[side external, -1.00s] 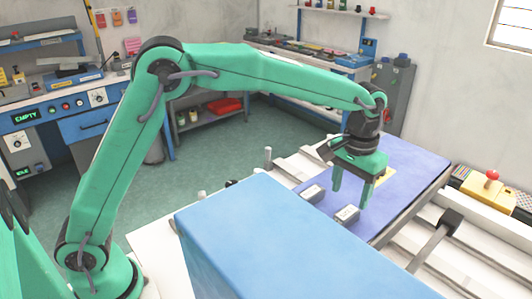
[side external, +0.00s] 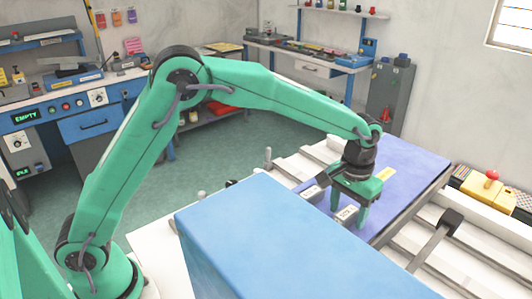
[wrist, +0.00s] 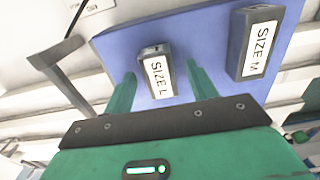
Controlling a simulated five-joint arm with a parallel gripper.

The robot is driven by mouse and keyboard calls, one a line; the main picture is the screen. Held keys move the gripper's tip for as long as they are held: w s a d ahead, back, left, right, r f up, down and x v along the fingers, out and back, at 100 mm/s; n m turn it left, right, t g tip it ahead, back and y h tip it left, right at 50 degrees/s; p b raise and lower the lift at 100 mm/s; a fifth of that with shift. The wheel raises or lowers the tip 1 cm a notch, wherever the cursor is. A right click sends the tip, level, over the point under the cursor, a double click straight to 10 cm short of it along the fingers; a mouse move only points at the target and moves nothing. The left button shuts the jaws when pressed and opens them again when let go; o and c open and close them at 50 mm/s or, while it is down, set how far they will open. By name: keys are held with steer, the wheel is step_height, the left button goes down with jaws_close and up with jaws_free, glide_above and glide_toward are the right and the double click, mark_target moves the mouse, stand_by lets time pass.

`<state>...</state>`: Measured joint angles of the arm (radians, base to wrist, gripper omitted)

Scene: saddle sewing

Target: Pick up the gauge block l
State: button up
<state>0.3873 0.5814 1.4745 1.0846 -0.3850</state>
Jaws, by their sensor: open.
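The gauge block l (wrist: 158,74), a dark block with a white "SIZE L" label, lies on the blue-violet mat (wrist: 205,35). In the side view the block (side external: 347,214) shows partly behind my gripper (side external: 349,216). My gripper is open, low over the mat. In the wrist view one green finger of my gripper (wrist: 160,80) is on each side of the block, with visible gaps, so it is not gripped. Whether the fingertips reach the mat is hard to tell.
A second block labelled "SIZE M" (wrist: 258,42) lies close by, right of my right finger in the wrist view; in the side view it is the left block (side external: 313,193). A large blue box (side external: 270,235) stands in front. A grey lever (side external: 435,240) is at right.

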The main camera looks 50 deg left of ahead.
mark_target(348, 212)
stand_by(0.4)
jaws_close()
steer(key=shift+r, duration=0.1)
steer(key=shift+r, duration=0.9)
step_height(348, 212, up, 2)
steer(key=shift+r, duration=0.2)
steer(key=s+d+r, duration=0.6)
steer(key=s+d, duration=0.1)
steer(key=s, duration=0.2)
steer(key=shift+s+r, duration=0.2)
steer(key=shift+r, duration=0.2)
